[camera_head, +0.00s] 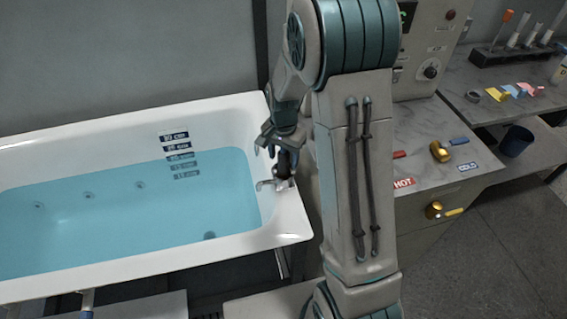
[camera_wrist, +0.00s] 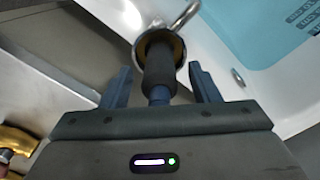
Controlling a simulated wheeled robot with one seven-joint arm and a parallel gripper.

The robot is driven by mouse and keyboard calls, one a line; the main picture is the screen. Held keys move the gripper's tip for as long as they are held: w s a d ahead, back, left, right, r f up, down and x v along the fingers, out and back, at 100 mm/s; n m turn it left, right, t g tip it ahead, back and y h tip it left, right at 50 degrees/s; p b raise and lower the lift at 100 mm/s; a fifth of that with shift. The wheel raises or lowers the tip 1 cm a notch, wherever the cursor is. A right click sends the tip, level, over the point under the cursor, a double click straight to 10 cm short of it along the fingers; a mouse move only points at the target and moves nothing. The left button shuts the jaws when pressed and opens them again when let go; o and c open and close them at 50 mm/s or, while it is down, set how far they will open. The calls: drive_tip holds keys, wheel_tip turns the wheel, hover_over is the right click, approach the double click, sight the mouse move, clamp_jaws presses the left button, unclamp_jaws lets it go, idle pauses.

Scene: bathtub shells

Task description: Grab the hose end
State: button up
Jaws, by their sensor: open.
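The hose end (camera_wrist: 159,66) is a dark, ribbed cylinder with a narrower blue part towards my gripper. It stands in a round metal holder (camera_wrist: 140,46) at the tub's rim. In the head view the hose end (camera_head: 284,164) shows as a dark upright piece below my gripper (camera_head: 280,146), beside the metal spout (camera_head: 272,184). My gripper is open. In the wrist view its two blue fingers (camera_wrist: 162,88) are on either side of the hose end, with a visible gap on each side. Whether the fingers reach its full depth I cannot tell.
The white bathtub (camera_head: 295,215) holds blue water (camera_head: 120,215), with depth labels (camera_head: 178,150) on its inner wall. To the right, a grey counter (camera_head: 425,130) carries red HOT and blue COLD valve handles. A dark cup (camera_head: 516,141) stands on a lower shelf farther right.

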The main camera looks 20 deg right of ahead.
drive_tip(key=shift+f, duration=0.15)
clamp_jaws()
